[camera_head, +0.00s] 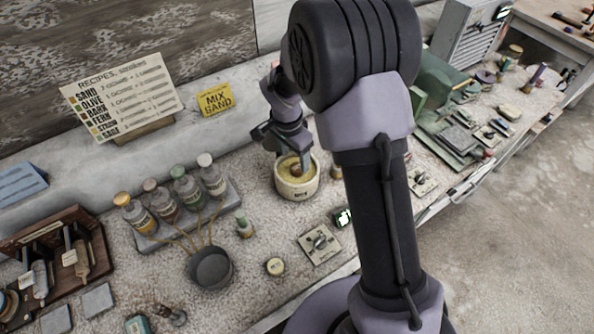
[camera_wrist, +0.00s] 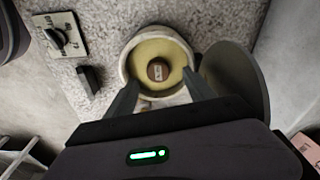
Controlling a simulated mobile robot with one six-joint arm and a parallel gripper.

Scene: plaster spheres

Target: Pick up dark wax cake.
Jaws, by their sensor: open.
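A round pale pot (camera_head: 297,193) with yellow contents stands on the bench; the wrist view shows its rim (camera_wrist: 126,62) from above. A small dark brown round piece (camera_wrist: 158,71) with a pale label sits in the middle of the yellow; it looks like the dark wax cake. My gripper (camera_wrist: 160,78) is open over the pot, one finger on each side of the piece, with nothing visibly held. I cannot tell whether the fingers touch the pot.
A grey disc (camera_wrist: 237,80) lies close to the pot in the wrist view. A dial plate (camera_head: 320,243), a small round tin (camera_head: 275,266), a dark bowl (camera_head: 210,267) and several bottles (camera_head: 187,188) stand nearby. A yellow sign (camera_head: 215,100) stands behind.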

